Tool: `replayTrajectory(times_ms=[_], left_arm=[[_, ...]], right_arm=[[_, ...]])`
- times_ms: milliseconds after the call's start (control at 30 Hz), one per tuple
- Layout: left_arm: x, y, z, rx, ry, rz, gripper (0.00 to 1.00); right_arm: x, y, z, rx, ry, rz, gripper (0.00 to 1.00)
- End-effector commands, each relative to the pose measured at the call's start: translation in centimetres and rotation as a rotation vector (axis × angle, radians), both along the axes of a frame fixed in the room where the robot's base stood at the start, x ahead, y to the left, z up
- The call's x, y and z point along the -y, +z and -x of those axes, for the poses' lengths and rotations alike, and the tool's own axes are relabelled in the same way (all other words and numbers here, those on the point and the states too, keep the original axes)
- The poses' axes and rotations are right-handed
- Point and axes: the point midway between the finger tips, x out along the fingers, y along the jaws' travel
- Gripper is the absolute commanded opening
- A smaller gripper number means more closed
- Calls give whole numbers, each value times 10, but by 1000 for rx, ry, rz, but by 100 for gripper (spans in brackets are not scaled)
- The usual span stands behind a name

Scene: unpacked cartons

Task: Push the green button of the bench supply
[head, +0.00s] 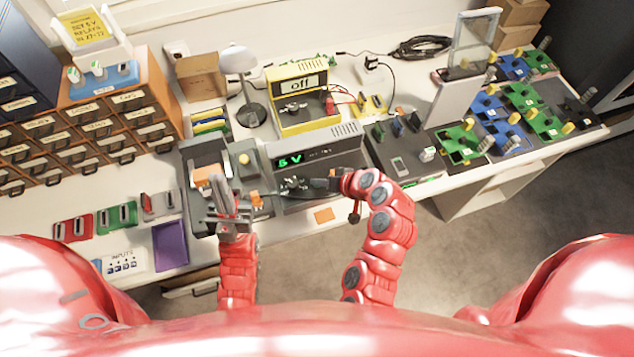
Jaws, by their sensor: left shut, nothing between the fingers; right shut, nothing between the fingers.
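I cannot make out a green button there, nor whether the fingertips touch the panel. My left gripper (219,184) is shut and empty, pointing away from me over the grey units left of the supply.
A desk lamp (240,62), drawer cabinets (100,125) and coloured modules (500,120) crowd the bench.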

Motion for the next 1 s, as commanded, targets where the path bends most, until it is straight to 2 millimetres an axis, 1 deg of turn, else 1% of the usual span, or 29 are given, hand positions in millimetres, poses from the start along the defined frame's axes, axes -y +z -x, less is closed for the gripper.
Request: replayTrajectory(times_ms=[367,633,867,1000], left_arm=[[0,-1,0,0,0,0,0],[0,2,0,0,0,0,0],[0,1,0,0,0,0,0],[0,4,0,0,0,0,0]], right_arm=[[0,-1,0,0,0,0,0],[0,9,0,0,2,1,0],[0,9,0,0,1,1,0],[0,14,0,1,1,0,0]])
